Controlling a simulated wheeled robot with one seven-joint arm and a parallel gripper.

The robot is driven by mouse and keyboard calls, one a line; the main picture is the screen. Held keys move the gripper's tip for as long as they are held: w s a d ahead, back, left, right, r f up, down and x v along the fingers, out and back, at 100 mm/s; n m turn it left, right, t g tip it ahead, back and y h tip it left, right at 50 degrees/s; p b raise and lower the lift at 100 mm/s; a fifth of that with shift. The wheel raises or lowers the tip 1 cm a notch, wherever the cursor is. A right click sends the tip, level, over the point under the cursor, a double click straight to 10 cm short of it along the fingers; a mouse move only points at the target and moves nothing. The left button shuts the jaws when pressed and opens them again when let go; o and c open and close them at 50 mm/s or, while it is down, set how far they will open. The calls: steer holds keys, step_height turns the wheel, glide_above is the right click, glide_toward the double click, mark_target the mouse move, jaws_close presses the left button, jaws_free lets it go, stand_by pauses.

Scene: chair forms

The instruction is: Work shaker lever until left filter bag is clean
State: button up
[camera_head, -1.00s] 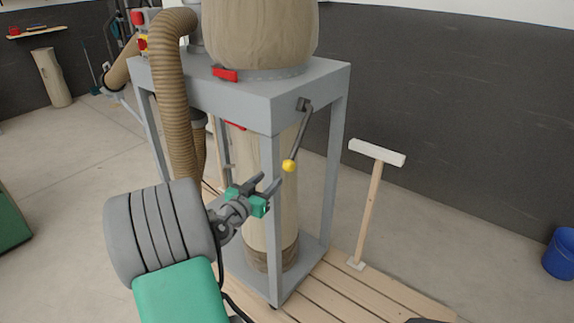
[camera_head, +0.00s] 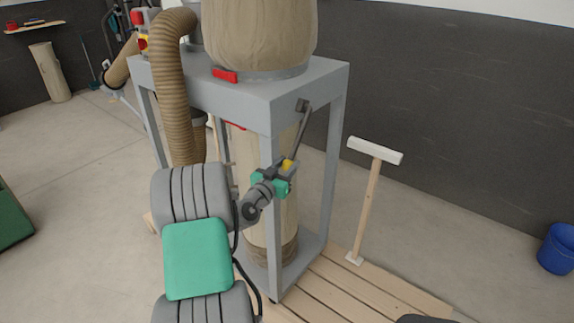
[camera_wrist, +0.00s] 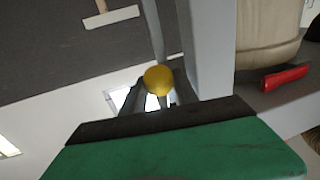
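The shaker lever (camera_head: 300,130) is a grey rod hanging down and slightly left from a pivot on the grey frame's right face. Its yellow knob (camera_head: 288,165) is at the lower end. My gripper (camera_head: 287,172) is at the knob, which partly hides its fingertips. In the wrist view, the yellow knob (camera_wrist: 158,80) sits between the two dark fingers (camera_wrist: 160,92); I cannot tell whether they press on it. The upper filter bag (camera_head: 258,35) is beige and bulging on top of the frame. A lower beige bag (camera_head: 284,215) hangs inside the frame, partly hidden by my arm.
The grey frame (camera_head: 330,180) has a post close to my gripper. A ribbed hose (camera_head: 172,90) runs down its left side. A blue bucket (camera_head: 558,250) is at far right.

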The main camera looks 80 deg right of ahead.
jaws_close()
stand_by(1.1)
